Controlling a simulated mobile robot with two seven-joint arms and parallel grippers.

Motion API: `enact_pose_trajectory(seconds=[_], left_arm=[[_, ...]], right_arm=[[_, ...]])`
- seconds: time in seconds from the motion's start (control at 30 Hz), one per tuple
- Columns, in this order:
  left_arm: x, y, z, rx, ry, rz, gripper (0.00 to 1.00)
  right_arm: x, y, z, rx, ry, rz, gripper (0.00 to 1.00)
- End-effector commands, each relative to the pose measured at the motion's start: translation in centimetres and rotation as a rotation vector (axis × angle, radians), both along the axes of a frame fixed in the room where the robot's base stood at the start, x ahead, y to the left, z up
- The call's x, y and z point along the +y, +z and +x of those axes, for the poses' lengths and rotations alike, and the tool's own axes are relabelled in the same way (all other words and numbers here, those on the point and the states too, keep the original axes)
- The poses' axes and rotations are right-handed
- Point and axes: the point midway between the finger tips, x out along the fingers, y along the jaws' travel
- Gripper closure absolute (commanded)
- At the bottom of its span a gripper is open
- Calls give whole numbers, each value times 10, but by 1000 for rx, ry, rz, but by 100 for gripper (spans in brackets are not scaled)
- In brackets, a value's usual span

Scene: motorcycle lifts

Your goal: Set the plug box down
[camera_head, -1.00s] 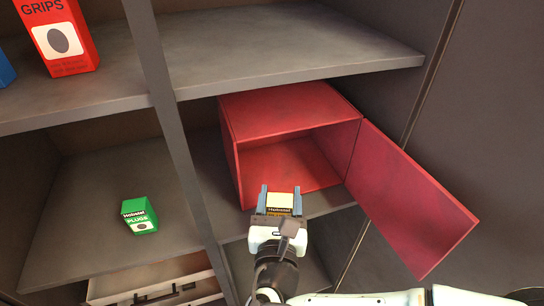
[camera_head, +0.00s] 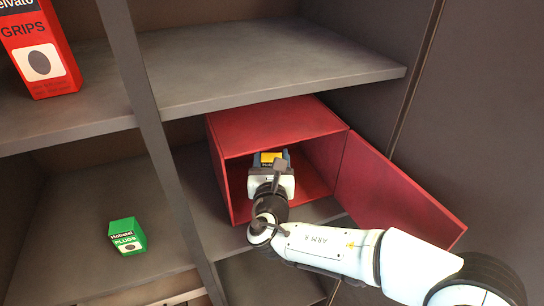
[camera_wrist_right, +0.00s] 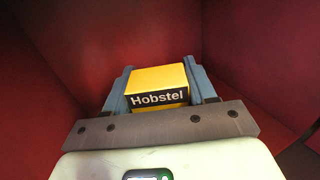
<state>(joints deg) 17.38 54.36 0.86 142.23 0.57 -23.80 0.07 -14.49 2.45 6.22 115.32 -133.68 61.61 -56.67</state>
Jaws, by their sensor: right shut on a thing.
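A yellow plug box (camera_head: 270,158) with a dark "Hobstel" label is held in my right gripper (camera_head: 272,157). In the right wrist view the yellow box (camera_wrist_right: 158,84) sits between the two blue-grey fingers of the gripper (camera_wrist_right: 160,88), which is shut on it. The gripper and box are inside the open red cabinet (camera_head: 275,127), with red walls around them in the wrist view. I cannot tell whether the box touches the cabinet floor. A green box marked "PLUGS" (camera_head: 127,236) stands on the lower left shelf. My left gripper is not in view.
The cabinet's red door (camera_head: 390,190) hangs open to the right, beside my right arm. A grey upper shelf (camera_head: 270,70) lies above the cabinet. A grey upright (camera_head: 150,120) divides the shelves. A red "GRIPS" box (camera_head: 38,50) stands at the upper left.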

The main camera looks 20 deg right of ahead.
Motion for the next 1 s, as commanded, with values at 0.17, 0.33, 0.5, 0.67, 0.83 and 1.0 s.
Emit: enact_pose_trajectory(seconds=[0.17, 0.33, 0.5, 0.67, 0.83, 1.0], left_arm=[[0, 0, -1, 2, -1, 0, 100], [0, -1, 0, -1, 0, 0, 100], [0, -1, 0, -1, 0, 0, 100], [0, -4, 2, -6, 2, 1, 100], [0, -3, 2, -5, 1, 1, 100], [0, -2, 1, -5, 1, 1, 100]], right_arm=[[-11, -7, 23, 3, 0, -1, 88], [-11, -14, 22, -2, -1, 0, 88], [-11, -15, 22, -3, -1, 1, 88], [-11, -18, 21, 0, -1, 1, 28], [-10, -18, 21, 0, -1, 1, 19], [-11, -17, 21, 0, -1, 1, 19]])
